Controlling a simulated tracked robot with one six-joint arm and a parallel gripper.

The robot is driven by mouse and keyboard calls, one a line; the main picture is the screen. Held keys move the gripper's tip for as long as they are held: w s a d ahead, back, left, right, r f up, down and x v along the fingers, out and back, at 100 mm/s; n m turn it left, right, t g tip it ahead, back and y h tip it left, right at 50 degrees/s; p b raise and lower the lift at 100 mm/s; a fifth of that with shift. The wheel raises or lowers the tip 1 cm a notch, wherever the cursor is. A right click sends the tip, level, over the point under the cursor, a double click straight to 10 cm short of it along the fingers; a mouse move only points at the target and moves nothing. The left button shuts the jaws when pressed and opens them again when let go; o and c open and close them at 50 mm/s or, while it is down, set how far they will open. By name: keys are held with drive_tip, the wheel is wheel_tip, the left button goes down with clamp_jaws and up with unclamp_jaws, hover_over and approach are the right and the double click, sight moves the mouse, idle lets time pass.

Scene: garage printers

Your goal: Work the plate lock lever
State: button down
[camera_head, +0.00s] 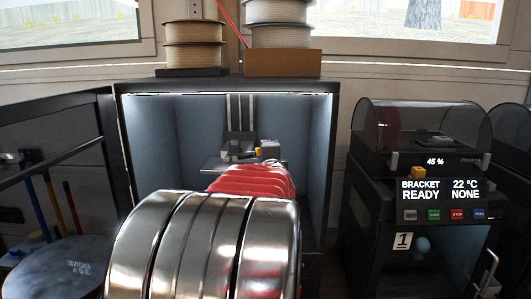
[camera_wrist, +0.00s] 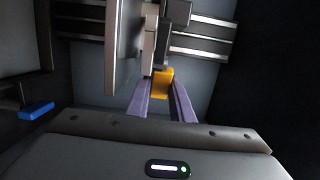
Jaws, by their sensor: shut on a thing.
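The plate lock lever shows as a small yellow-orange block (camera_wrist: 163,83) in the wrist view, near the middle. My gripper (camera_wrist: 163,92) has its two purple-grey fingers on either side of this block and is shut on it. In the head view a yellow bit of it (camera_head: 258,152) shows beside the print head at the back of the open printer chamber. The build plate (camera_head: 214,163) is a light flat slab there. My arm hides the lower chamber and my fingers in the head view.
The chamber walls (camera_head: 319,150) stand close on both sides. Filament spools (camera_head: 194,50) stand on top. A second printer with a screen (camera_head: 440,190) is at the right. In the wrist view a blue piece (camera_wrist: 36,110) is at the left.

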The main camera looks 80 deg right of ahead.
drive_tip(key=shift+w+d+f+n+t+y, duration=0.15)
drive_tip(key=shift+n+t+y, duration=0.35)
drive_tip(key=shift+t, duration=0.25)
drive_tip(key=shift+w+d+r+n+t+y, duration=0.1)
drive_tip(key=shift+n+t+y, duration=0.25)
drive_tip(key=shift+n+t, duration=0.35)
drive_tip(key=shift+w+d+f+n+t+y, duration=0.15)
drive_tip(key=shift+n+t+y, duration=0.3)
drive_tip(key=shift+t, duration=0.4)
drive_tip(key=c, duration=1.6)
unclamp_jaws()
drive_tip(key=shift+r, duration=0.15)
drive_tip(key=shift+o, duration=0.2)
drive_tip(key=v, duration=1.3)
drive_tip(key=shift+s+a, duration=0.2)
drive_tip(key=shift+a, duration=0.15)
drive_tip(key=shift+c, duration=0.3)
